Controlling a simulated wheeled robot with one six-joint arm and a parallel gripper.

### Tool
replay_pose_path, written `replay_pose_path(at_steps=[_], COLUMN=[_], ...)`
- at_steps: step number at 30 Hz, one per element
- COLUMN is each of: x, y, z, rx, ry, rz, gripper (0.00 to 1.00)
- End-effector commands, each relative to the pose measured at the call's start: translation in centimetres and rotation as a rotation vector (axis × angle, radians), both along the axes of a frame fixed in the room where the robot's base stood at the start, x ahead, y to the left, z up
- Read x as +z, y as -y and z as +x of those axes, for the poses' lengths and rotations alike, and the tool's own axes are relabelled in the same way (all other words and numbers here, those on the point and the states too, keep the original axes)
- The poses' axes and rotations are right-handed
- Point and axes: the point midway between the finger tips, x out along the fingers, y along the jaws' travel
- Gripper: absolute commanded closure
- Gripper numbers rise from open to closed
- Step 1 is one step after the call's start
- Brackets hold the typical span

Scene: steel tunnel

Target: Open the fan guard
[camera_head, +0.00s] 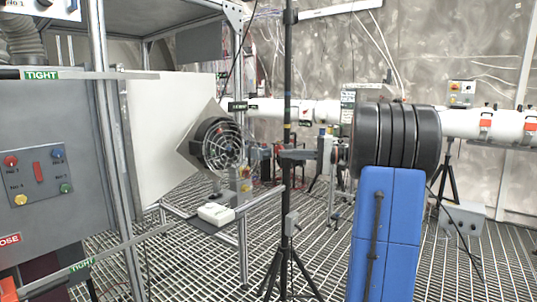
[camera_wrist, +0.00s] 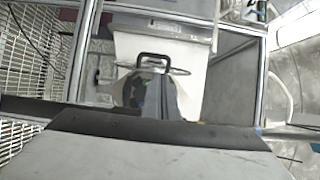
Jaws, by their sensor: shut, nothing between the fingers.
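The fan guard (camera_head: 226,146) is a round cage of pale wire rings on the left in the head view. It stands over the front of a dark fan (camera_head: 203,136), which is mounted on a square grey plate (camera_head: 184,146). My gripper (camera_head: 286,154) is shut and empty, to the right of the guard and apart from it in the picture. In the wrist view a dark round shape (camera_wrist: 135,92), probably the fan, is partly hidden by my own wrist parts. The guard's wires cannot be made out there.
A black tripod pole (camera_head: 287,110) stands near my gripper. A white box (camera_head: 216,213) lies on the frame rail below the fan. A grey control panel (camera_head: 45,170) and metal posts are at left. White pipes (camera_head: 490,125) run along the back wall. The floor is metal grating.

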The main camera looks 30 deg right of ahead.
Motion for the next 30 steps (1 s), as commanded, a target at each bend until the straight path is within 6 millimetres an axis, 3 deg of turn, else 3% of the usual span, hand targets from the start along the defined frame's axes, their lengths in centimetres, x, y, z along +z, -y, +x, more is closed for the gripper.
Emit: replay_pose_path(at_steps=[18,30], x=[0.0,0.0], y=[-6.6,-7.5], z=[5.5,6.4], rx=[0.003,0.001], ry=[-0.001,-0.002], rz=[0.000,-0.001], gripper=[1.00,1.00])
